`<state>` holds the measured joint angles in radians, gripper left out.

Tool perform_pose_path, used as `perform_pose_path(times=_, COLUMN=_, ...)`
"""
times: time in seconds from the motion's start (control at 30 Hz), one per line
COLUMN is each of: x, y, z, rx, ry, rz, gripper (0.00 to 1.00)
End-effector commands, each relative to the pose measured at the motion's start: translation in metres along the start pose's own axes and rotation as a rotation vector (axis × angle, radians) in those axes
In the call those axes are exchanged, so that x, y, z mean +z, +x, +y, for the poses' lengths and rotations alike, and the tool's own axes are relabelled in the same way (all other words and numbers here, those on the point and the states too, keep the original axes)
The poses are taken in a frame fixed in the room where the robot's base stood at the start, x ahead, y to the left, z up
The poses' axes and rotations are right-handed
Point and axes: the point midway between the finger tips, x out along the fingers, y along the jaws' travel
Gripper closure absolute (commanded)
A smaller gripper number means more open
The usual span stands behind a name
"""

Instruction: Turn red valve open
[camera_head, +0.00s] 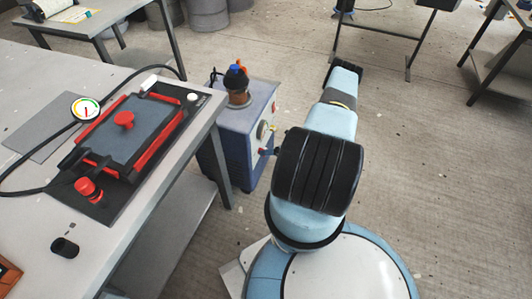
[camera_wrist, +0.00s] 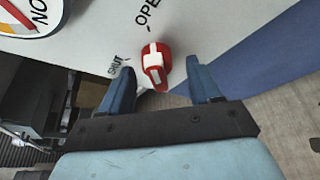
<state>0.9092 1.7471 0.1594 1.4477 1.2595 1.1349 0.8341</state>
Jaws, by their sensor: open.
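The red valve (camera_wrist: 155,65) shows in the wrist view as a small red handle with a pale stripe, on the light panel (camera_wrist: 85,55). A "SHUT" label is printed to its left and an "OPEN" label above it. My gripper (camera_wrist: 163,70) is open, with one blue finger on each side of the valve. I cannot tell whether either finger touches it. In the head view the blue and white pump unit (camera_head: 232,150) stands beside the bench. The valve is not clearly visible there, and my arm hides my gripper.
Part of a round dial (camera_wrist: 30,12) is at the wrist view's upper left. The bench (camera_head: 150,235) at left carries a black tray with red clamps (camera_head: 125,150), a gauge (camera_head: 86,108) and a black hose. Work tables stand at the back.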

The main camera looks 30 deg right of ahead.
Motion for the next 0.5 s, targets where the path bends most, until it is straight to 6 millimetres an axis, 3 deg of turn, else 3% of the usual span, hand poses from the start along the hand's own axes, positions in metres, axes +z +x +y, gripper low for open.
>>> perform_pose_path(times=0.5, x=0.001, y=-0.095, z=-0.002, rx=-0.004, ry=0.000, rz=-0.001, gripper=0.37)
